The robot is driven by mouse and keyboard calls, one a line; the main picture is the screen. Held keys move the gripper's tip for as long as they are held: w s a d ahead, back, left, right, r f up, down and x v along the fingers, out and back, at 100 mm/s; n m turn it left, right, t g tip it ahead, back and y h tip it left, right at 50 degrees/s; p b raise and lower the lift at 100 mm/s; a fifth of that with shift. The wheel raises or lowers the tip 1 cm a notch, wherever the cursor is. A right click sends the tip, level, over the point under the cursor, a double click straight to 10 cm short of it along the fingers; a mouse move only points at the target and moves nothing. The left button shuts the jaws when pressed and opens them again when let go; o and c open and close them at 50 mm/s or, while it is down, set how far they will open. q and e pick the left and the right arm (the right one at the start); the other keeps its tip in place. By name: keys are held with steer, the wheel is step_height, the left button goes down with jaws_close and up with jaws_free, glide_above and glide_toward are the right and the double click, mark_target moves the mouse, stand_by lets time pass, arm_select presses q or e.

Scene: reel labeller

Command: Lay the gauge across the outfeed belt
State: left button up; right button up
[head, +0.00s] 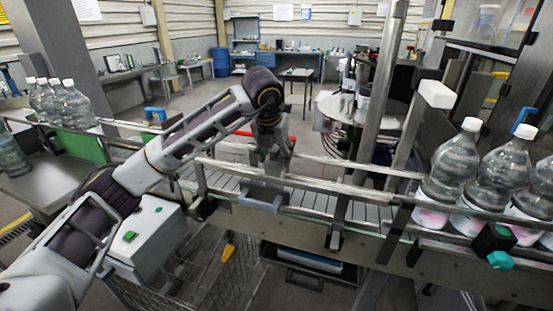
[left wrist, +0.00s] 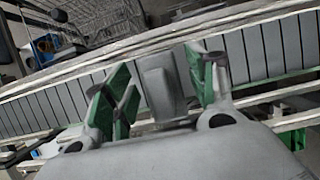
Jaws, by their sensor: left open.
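The outfeed belt (head: 225,185) is a grey slatted conveyor between metal guide rails, and it also crosses the left wrist view (left wrist: 265,50). A plain grey piece that looks like the gauge (head: 263,188) is at the belt, directly below my left gripper (head: 272,160). In the left wrist view the grey piece (left wrist: 160,85) stands between the green-padded fingers of my left gripper (left wrist: 158,90), which are apart with gaps showing. Its lower end is hidden by the gripper body. Whether it rests fully on the belt or rails I cannot tell. My right gripper is out of view.
Large clear bottles (head: 485,170) stand on the line at the right, and several more (head: 58,103) at the far left. Metal posts (head: 378,90) rise behind the belt. A grey box with a green button (head: 145,235) and a wire cart (head: 205,270) are in front.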

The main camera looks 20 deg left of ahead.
arm_select(q)
steer(key=b+v, duration=0.1)
steer(key=v, duration=0.9)
steer(key=shift+s+f, duration=0.1)
